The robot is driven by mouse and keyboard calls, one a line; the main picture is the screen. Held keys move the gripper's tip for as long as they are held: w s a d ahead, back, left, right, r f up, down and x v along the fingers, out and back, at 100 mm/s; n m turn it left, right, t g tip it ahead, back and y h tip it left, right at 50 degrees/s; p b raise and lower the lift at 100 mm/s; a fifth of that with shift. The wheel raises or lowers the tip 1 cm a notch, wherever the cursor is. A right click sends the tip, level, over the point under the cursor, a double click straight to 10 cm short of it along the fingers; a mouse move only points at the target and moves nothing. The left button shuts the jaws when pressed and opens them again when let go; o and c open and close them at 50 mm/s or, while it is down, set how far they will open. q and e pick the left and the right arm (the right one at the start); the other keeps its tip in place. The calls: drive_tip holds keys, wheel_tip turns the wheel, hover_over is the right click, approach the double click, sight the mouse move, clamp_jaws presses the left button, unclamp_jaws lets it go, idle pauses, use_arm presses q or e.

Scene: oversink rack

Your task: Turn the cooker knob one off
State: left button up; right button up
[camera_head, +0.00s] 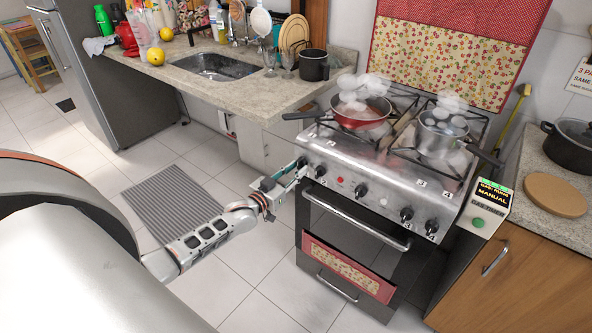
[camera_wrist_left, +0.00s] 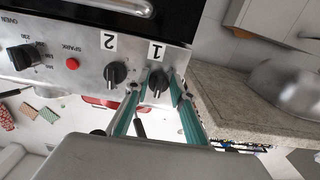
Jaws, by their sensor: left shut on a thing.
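Cooker knob one (camera_wrist_left: 157,82) is the black knob beside the "1" label on the steel front panel (camera_head: 380,185) of the cooker. It is the leftmost knob in the head view, where my gripper partly covers it. In the left wrist view it sits between the teal fingers of my left gripper (camera_wrist_left: 155,92). The left gripper (camera_head: 292,172) is at the panel's left end in the head view, shut on this knob. Knob two (camera_wrist_left: 115,74) is just beside the fingers, apart from them. My right gripper is not in view.
A red pan (camera_head: 360,115) and a steel pot (camera_head: 440,135) steam on the cooker, their handles sticking out. The oven handle (camera_head: 355,220) runs below the panel. A stone counter (camera_head: 190,85) with a sink is to the left. The tiled floor before the cooker is free.

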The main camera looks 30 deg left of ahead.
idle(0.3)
use_arm(q)
drive_tip(key=o, duration=1.1)
drive_tip(key=s, duration=0.8)
drive_tip(key=s+a, duration=0.1)
drive_tip(key=s, duration=0.3)
